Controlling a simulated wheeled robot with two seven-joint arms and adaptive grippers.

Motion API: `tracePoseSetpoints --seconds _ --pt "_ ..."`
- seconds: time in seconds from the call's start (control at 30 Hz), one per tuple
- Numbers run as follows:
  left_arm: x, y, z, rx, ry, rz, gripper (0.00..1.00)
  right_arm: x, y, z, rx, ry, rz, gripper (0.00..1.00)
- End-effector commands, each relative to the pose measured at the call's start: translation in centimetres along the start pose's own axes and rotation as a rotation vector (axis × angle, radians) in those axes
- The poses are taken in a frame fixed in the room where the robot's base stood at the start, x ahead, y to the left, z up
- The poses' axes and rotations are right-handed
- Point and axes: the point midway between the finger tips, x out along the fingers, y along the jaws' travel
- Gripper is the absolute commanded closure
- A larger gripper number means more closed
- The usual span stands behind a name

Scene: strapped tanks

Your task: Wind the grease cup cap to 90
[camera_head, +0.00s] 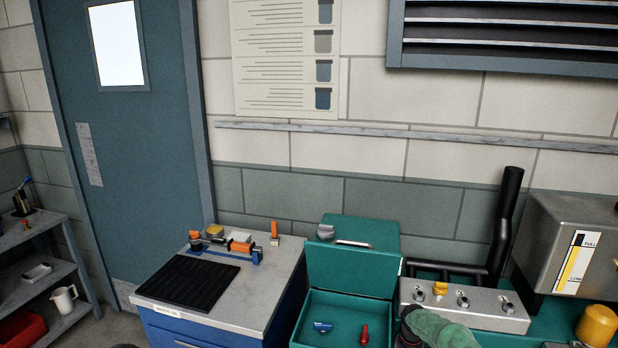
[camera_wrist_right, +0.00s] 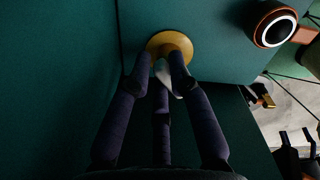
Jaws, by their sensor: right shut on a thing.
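In the right wrist view a round yellow cap (camera_wrist_right: 178,40), which fits the grease cup cap, sits against a teal surface. My right gripper (camera_wrist_right: 168,62) has its dark fingers closed around the cap's near edge. A small pale patch shows between the fingertips. I see no readable marks on the cap, so its turn angle cannot be told. My right gripper cannot be made out in the head view, and I cannot tell which thing there is this cap. My left gripper is in neither view.
An orange-ringed round fitting (camera_wrist_right: 275,26) is right of the cap. In the head view an open green toolbox (camera_head: 352,272) holds a blue and a red item. A silver block (camera_head: 482,312) with several knobs stands beside it, near a steel tank (camera_head: 575,215). A blue cabinet (camera_head: 262,300) stands left.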

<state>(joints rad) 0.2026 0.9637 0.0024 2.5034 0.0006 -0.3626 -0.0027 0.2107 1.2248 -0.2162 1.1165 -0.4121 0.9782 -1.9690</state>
Motion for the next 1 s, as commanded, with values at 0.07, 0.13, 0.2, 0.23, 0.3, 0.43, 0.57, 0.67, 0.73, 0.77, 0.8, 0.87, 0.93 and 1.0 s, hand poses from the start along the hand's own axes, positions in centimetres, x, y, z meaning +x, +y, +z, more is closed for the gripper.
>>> tracePoseSetpoints --seconds 0.07,0.13,0.2,0.23,0.3,0.43,0.57,0.67,0.73,0.77,0.8,0.87,0.93,1.0 --pt "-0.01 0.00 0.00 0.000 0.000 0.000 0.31 0.01 -0.63 0.59 0.003 -0.004 -0.012 1.00" --pt "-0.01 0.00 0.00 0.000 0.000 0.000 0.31 0.00 -0.64 0.59 0.003 -0.004 -0.012 1.00" --pt "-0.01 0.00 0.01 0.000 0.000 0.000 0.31 0.00 -0.64 0.59 0.003 -0.004 -0.012 1.00" --pt "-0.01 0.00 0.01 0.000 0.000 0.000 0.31 0.00 -0.64 0.58 0.003 -0.004 -0.012 1.00" --pt "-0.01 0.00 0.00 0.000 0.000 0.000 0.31 0.00 -0.64 0.58 0.003 -0.004 -0.012 1.00" --pt "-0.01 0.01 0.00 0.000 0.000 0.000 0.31 0.00 -0.65 0.58 0.002 -0.004 -0.012 1.00" --pt "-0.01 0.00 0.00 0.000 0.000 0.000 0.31 -0.01 -0.68 0.59 0.020 -0.004 -0.012 1.00" --pt "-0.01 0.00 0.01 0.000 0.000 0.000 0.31 -0.06 -0.79 0.63 0.098 -0.004 -0.012 1.00" --pt "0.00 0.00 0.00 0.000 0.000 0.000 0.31 0.00 -0.89 0.62 0.161 -0.004 -0.012 1.00" --pt "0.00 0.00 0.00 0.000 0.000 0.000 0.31 0.01 -0.93 0.62 0.184 -0.004 -0.012 1.00" --pt "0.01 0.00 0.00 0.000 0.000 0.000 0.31 -0.02 -0.96 0.63 0.211 -0.005 -0.012 1.00" --pt "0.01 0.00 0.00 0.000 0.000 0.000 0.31 0.02 -1.01 0.62 0.237 -0.004 -0.012 1.00" --pt "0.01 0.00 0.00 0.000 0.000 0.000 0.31 0.08 -1.04 0.58 0.249 -0.004 -0.013 1.00" --pt "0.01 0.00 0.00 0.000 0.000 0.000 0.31 0.11 -1.05 0.56 0.249 -0.004 -0.014 1.00"
